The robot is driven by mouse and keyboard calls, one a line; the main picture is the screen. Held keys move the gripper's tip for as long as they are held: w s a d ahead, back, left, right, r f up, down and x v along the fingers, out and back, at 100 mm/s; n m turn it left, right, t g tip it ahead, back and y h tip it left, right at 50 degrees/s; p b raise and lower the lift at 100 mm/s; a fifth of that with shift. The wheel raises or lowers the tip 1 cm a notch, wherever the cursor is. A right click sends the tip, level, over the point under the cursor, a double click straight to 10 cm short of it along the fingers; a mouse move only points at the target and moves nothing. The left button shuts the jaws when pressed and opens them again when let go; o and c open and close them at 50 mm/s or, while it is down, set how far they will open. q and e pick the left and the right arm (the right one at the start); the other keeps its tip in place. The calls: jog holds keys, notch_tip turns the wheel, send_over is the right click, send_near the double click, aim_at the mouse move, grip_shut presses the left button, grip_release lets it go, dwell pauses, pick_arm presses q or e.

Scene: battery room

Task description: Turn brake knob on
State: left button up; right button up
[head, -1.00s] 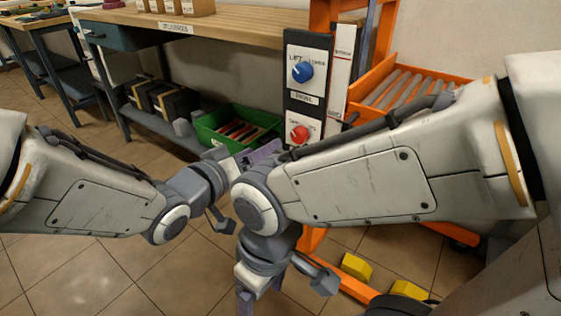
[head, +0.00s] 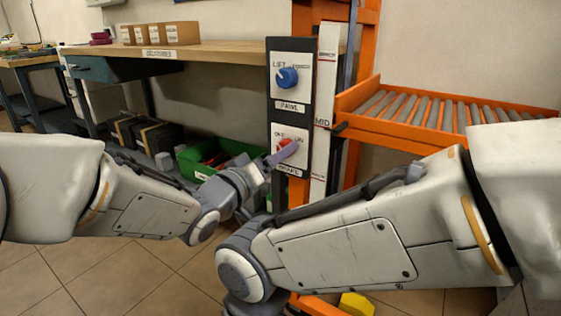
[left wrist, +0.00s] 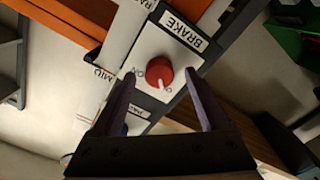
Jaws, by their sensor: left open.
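The red brake knob (head: 284,147) sits on a white plate (head: 304,157) low on the dark control panel, labelled OFF, ON and BRAKE. My left gripper (head: 285,155) is at this plate, with a purple finger partly covering the knob. In the left wrist view the knob (left wrist: 158,72) lies between the two open fingers of the gripper (left wrist: 159,76), with a visible gap on each side. The knob's white pointer aims down in that view, beside a partly legible label starting with O, away from ON. My right gripper is out of view below the head picture.
A blue lift knob (head: 287,78) is above on the same panel (head: 275,110). An orange frame with a roller conveyor (head: 425,108) stands to the right. A wooden workbench (head: 210,54) and a green bin (head: 190,165) are to the left.

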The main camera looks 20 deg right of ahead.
pick_arm(q)
jog(key=shift+w+d, duration=0.3)
jog(key=shift+d, duration=0.15)
